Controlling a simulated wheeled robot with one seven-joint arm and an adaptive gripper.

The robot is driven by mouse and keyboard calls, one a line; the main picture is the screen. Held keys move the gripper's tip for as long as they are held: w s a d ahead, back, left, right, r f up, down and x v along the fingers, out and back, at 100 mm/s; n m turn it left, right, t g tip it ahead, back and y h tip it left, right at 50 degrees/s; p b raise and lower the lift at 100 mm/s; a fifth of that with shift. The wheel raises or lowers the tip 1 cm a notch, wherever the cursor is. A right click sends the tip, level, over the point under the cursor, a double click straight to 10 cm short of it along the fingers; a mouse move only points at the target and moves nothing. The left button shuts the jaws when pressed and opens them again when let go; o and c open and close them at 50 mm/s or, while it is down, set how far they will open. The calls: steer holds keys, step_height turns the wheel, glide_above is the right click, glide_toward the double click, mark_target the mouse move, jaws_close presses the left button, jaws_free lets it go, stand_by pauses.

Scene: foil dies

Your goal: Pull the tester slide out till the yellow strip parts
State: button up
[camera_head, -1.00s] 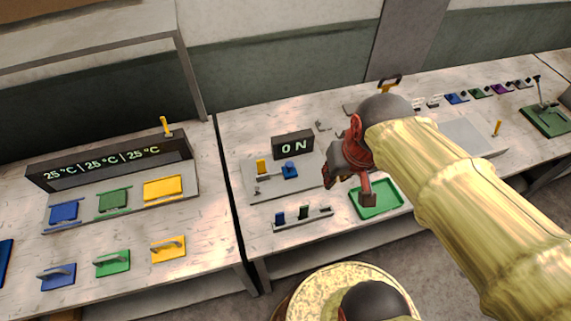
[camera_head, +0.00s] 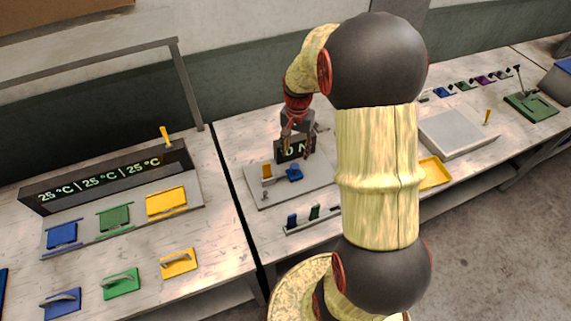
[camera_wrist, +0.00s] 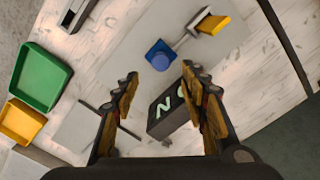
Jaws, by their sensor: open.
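The tester is a pale grey plate (camera_head: 315,183) on the middle table, with a dark display (camera_head: 281,156) reading ON at its back. A blue block with a round top (camera_head: 294,174) sits on the plate; it also shows in the wrist view (camera_wrist: 160,55). A yellow piece (camera_head: 267,170) stands left of it, joined by a grey bar in the wrist view (camera_wrist: 214,24). I cannot tell whether this yellow piece is the strip, nor which part is the slide. My gripper (camera_head: 298,142) is open and empty above the tester, near the display, its fingers apart from the blue block.
A rack (camera_head: 318,222) with small coloured pieces stands in front of the tester. A green tray (camera_wrist: 42,76) and a yellow tray (camera_head: 435,173) lie beyond. The left table holds a temperature display (camera_head: 105,180) and coloured plates. My arm hides part of the middle table.

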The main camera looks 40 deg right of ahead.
mark_target(295, 165)
steer(key=shift+w+f+b, duration=0.1)
steer(key=shift+f+b, duration=0.4)
steer(key=shift+f, duration=3.45)
steer(key=shift+c, duration=1.4)
steer(key=c, duration=0.7)
jaws_close()
